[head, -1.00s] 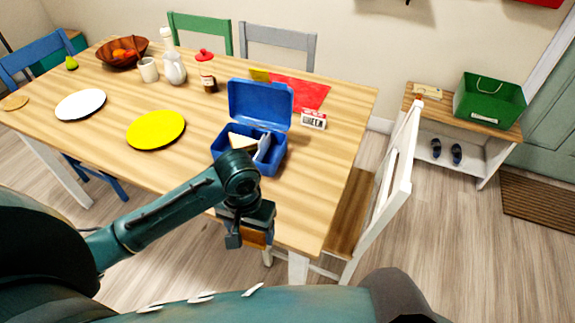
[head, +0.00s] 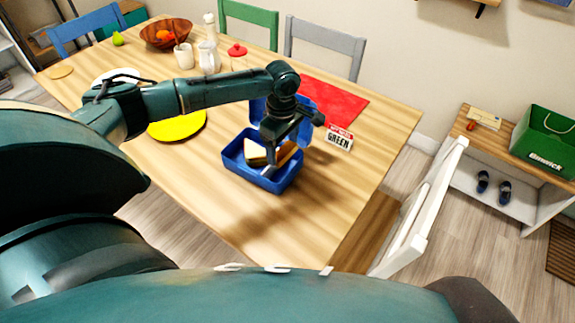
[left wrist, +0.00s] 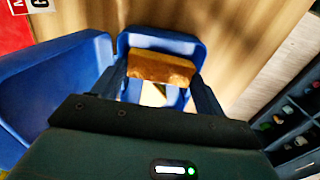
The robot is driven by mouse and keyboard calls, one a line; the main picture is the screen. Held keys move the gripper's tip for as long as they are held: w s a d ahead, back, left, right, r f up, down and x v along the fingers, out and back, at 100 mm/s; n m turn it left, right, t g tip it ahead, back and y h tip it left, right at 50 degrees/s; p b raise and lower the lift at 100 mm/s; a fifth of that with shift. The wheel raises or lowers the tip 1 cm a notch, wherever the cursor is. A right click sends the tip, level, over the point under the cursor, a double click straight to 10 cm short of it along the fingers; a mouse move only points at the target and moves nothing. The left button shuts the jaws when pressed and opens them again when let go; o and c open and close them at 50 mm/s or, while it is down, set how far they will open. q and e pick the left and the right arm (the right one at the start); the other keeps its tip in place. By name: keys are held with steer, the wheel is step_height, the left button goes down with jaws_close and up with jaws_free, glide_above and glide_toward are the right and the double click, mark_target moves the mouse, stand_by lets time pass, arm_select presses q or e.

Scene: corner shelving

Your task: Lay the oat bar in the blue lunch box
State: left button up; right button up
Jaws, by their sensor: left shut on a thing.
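The blue lunch box (head: 245,173) stands open on the wooden table, its lid (head: 311,117) raised at the back. A pale sandwich (head: 254,154) sits in its left part. My left gripper (head: 279,160) is over the right part of the box, pointing down. It is shut on the brown oat bar (head: 288,152), which also shows between the fingers in the left wrist view (left wrist: 162,68). The bar is at or just above the box's opening; I cannot tell if it touches the floor of the box. My right gripper is not in view.
A red mat (head: 335,101) and a small sign reading GREEN (head: 339,137) lie behind and right of the box. A yellow plate (head: 180,127) is to its left. A white chair (head: 425,210) stands at the table's right edge. The table in front is clear.

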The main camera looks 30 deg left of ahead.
mark_target(283, 151)
arm_select(q)
steer(key=shift+s+d+f, duration=0.1)
steer(key=shift+f, duration=3.85)
steer(key=o, duration=0.3)
steer(key=shift+r, duration=0.15)
